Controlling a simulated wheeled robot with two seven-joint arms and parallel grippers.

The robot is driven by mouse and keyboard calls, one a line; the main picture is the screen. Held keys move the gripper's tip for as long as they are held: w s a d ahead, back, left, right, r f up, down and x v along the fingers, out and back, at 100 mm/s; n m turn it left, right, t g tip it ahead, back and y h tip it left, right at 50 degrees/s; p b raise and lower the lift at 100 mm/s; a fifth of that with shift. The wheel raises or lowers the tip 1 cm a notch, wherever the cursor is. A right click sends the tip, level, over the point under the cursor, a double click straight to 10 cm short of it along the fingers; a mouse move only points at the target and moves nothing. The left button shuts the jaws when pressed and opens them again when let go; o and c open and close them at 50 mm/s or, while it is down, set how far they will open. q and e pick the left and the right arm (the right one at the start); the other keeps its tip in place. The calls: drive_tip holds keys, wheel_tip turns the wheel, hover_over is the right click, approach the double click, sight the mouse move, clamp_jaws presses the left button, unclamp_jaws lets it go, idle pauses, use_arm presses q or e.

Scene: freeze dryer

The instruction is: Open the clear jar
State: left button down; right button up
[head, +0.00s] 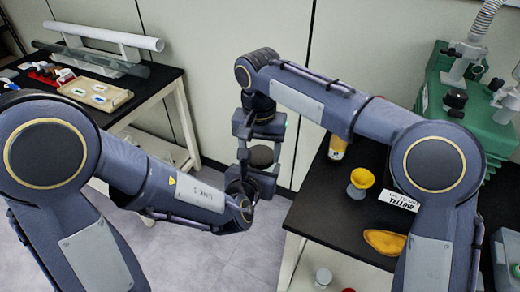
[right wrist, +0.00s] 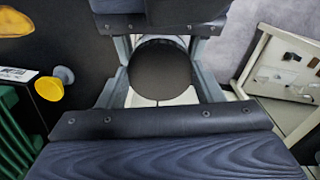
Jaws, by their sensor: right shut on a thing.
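A round dark lid (head: 262,156), taken as the clear jar's, is held up in the air between the table and the bench. My right gripper (head: 259,165) comes down from above and is shut on it, one finger on each side. The lid's flat top (right wrist: 160,70) fills the gap between the fingers in the right wrist view. The jar's clear body is hidden by the grippers. My left gripper (head: 247,187) is just below, close to the right one; its jaws are mostly hidden, so I cannot tell whether they hold the jar.
On the right black bench stand a yellow funnel-shaped cup (head: 362,180), a yellow dish (head: 384,242), a label sign (head: 398,200), an orange-and-white bottle (head: 338,147) and a green machine (head: 455,110). A left table holds a beige tray (head: 97,88). Open floor lies between.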

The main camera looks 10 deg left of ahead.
drive_tip(key=n, duration=0.5)
drive_tip(key=shift+n, duration=0.4)
drive_tip(key=o, duration=1.1)
drive_tip(key=shift+r, duration=0.1)
